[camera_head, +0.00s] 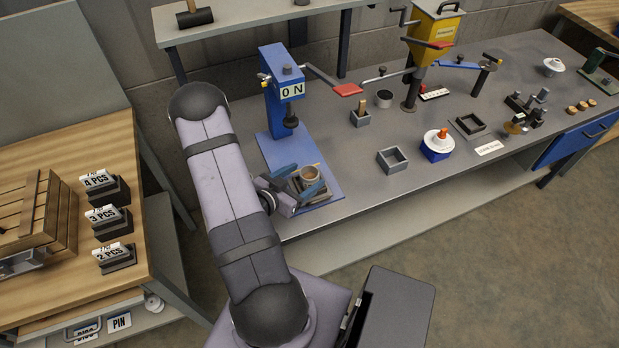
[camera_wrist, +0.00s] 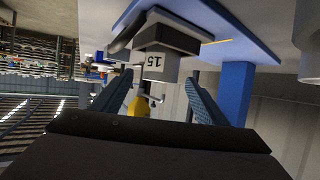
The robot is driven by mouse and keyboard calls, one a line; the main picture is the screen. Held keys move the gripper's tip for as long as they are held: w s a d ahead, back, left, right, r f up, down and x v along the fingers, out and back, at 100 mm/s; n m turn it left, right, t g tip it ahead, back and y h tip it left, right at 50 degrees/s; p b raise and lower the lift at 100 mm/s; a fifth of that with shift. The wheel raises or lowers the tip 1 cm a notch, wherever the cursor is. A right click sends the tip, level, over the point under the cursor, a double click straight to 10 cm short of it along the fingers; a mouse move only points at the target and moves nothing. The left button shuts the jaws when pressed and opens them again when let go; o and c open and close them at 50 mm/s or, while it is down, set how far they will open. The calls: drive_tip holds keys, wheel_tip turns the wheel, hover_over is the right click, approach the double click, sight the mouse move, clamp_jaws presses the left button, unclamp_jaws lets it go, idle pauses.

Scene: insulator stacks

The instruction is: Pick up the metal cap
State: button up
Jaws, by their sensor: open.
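A round, brownish metal cap (camera_head: 310,173), open at the top, sits in a dark square holder (camera_head: 318,194) on the blue base of the press. My gripper (camera_head: 308,178) is at the cap, with one blue finger on each side. In the wrist view the scene appears upside down. I cannot tell exactly how deep the fingers reach around the cap.
The blue press (camera_head: 280,90) marked "0 N" stands behind the cap, its red-ended lever reaching right. A square tray (camera_head: 393,160) and a blue holder (camera_head: 437,148) with a white disc are on the bench to the right. A wooden table (camera_head: 120,200) with count signs is at left.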

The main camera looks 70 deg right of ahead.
sight(304, 184)
drive_tip(key=shift+s+d+f, duration=0.1)
drive_tip(key=shift+d+f, duration=0.05)
drive_tip(key=shift+d, duration=0.1)
drive_tip(key=shift+c, duration=0.3)
drive_tip(key=c, duration=1.4)
drive_tip(key=shift+o, duration=0.2)
drive_tip(key=shift+r, duration=0.25)
wheel_tip(304, 184, up, 10)
drive_tip(key=b, duration=0.1)
drive_tip(key=shift+f, duration=0.2)
